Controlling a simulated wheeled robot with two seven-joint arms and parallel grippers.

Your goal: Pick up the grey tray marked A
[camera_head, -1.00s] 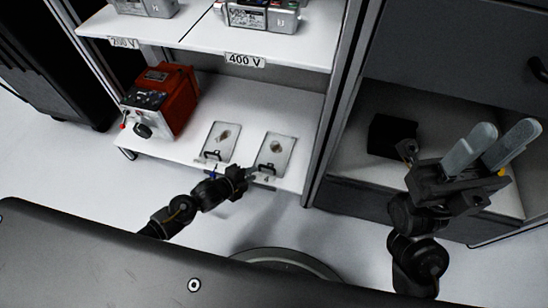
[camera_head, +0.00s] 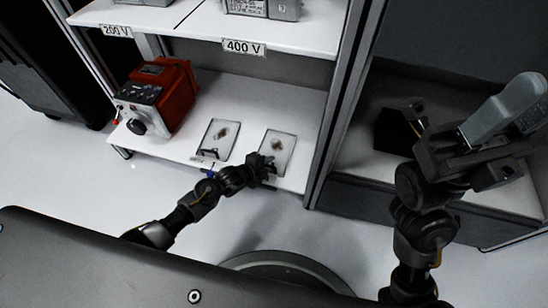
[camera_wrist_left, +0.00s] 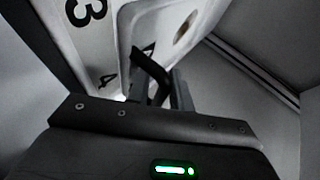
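The grey tray marked A (camera_head: 279,145) is the right one of two flat trays on the lower white shelf. In the left wrist view the tray (camera_wrist_left: 155,22) shows part of a letter that looks like A and a round brownish spot. My left gripper (camera_head: 268,170) is at the tray's front edge and covers its handle in the head view. In the left wrist view its fingers (camera_wrist_left: 160,88) are around or beside the dark handle; whether they press on it is unclear.
A second grey tray (camera_head: 218,138) lies just left. A red device (camera_head: 158,92) stands farther left. The upper shelf (camera_head: 195,36), labelled 200 V and 400 V, overhangs the back. A metal post (camera_head: 340,110) rises on the right. A black box (camera_head: 398,125) sits in the right bay.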

